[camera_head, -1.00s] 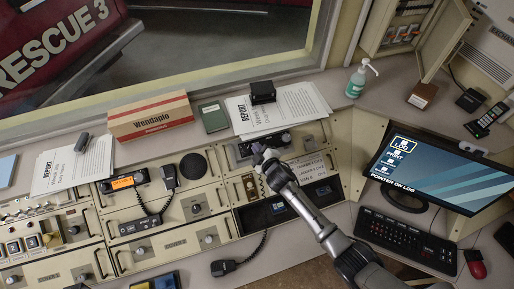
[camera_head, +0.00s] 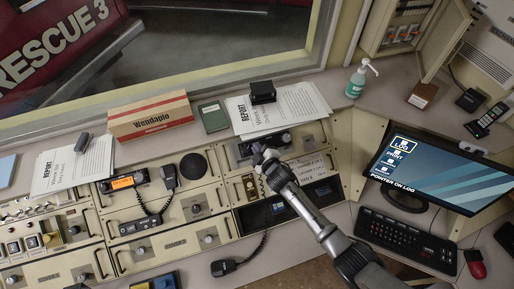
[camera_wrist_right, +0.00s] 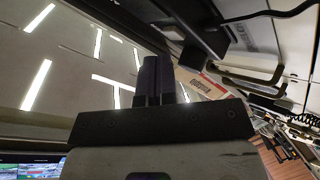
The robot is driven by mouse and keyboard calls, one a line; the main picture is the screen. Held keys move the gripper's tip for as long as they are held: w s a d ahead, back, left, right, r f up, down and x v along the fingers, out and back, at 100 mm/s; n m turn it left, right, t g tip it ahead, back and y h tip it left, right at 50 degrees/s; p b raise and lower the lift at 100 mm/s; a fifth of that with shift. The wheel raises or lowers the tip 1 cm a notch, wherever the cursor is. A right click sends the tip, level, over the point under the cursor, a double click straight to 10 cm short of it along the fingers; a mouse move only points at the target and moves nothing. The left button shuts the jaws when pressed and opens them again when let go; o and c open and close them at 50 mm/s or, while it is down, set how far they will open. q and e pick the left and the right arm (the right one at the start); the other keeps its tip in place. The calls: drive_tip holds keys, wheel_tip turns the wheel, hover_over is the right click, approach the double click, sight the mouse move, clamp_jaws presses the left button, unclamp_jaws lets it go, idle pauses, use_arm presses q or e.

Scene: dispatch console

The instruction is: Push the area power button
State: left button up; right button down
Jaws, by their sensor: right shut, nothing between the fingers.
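My right gripper (camera_head: 260,153) is shut and empty, over the upper part of the console's right-hand panel. Its two dark fingers also show closed together in the right wrist view (camera_wrist_right: 153,80). Under and beside it are a small module with brass-coloured parts (camera_head: 249,187) and a white label plate (camera_head: 308,168) whose text is too small to read. I cannot tell which control is the area power button; my gripper and arm hide part of this panel. Several square buttons (camera_head: 32,242) sit in the panel at the far left. My left gripper is not in view.
A black box (camera_head: 262,92) rests on report papers (camera_head: 290,106) just behind my right gripper. A radio (camera_head: 124,182) and hand microphone (camera_head: 168,178) are to the left. The monitor (camera_head: 430,168) and keyboard (camera_head: 407,241) stand to the right of my arm.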

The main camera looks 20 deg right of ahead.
drive_tip(key=shift+f, duration=0.1)
idle(0.3)
drive_tip(key=shift+w+f+b, duration=0.25)
drive_tip(key=shift+b, duration=0.2)
drive_tip(key=shift+w+f, duration=0.1)
drive_tip(key=shift+f, duration=0.05)
idle(0.4)
drive_tip(key=shift+s+r+p, duration=0.35)
drive_tip(key=shift+r+p, duration=0.15)
drive_tip(key=shift+p, duration=0.1)
drive_tip(key=shift+r, duration=0.1)
